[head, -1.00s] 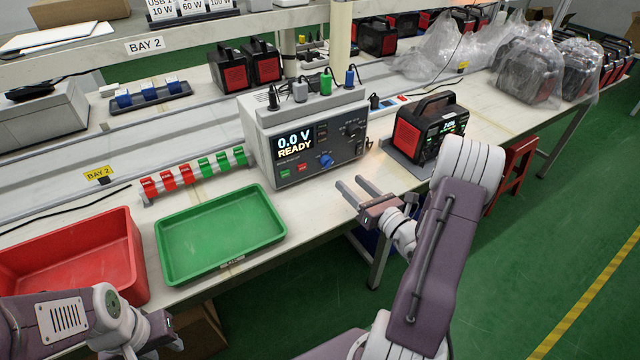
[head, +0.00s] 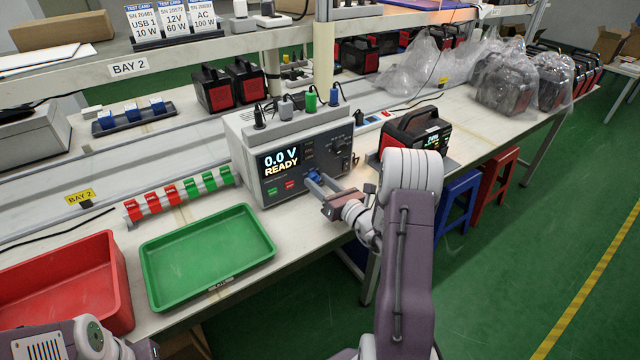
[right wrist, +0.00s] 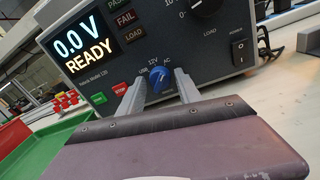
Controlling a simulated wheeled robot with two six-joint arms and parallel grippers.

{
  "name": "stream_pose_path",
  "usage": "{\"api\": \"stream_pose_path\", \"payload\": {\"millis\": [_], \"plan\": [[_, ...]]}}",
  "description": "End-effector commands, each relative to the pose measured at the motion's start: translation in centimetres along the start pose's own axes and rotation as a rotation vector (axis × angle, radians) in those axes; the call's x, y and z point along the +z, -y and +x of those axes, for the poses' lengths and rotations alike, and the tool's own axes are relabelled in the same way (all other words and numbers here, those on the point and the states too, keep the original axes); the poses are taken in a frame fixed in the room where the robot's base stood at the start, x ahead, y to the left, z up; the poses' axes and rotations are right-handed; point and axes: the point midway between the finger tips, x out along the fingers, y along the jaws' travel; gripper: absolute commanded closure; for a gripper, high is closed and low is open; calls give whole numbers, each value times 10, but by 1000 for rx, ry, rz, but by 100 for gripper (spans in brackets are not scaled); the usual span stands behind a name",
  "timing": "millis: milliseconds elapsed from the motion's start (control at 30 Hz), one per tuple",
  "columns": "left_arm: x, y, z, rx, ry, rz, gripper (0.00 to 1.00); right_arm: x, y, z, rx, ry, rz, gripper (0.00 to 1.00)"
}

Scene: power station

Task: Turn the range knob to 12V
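The tester (head: 290,160) is a grey box with a display reading "0.0 V READY". Its blue range knob (right wrist: 158,80) sits low on the front panel, under the labels USB, 12V and AC. I cannot surely tell which label its pointer faces. My right gripper (head: 316,182) is at the panel, and its fingers partly hide the knob in the head view. In the right wrist view, the two fingers stand apart on either side of the knob, with a small gap showing. My left arm is at the bottom left of the head view, its gripper (head: 146,350) mostly cut off.
A dark load dial (right wrist: 205,5), a power switch (right wrist: 239,50) and green and red buttons (right wrist: 121,88) are also on the panel. A green tray (head: 208,255) and a red bin (head: 65,285) stand left. A black-and-red power station (head: 415,135) stands right of the tester.

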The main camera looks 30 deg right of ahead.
Motion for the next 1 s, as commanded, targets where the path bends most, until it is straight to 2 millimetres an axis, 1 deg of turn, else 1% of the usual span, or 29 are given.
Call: {"api": "stream_pose_path", "payload": {"millis": [33,67,100,133,367,533,767,1000], "plan": [[0,0,0,0,0,0,64,0,0,0,0,0,0,77],[0,0,0,0,0,0,64,0,0,0,0,0,0,85],[0,0,0,0,0,0,64,0,0,0,0,0,0,96],[0,0,0,0,0,0,64,0,0,0,0,0,0,100],[0,0,2,0,0,0,64,0,0,0,0,0,-16,100],[1,0,9,0,0,0,64,-2,0,0,0,-4,-80,100],[3,0,26,0,0,0,64,-3,0,0,-2,-13,-253,100],[5,1,49,0,0,0,64,-3,0,0,-5,-25,-458,100]]}}
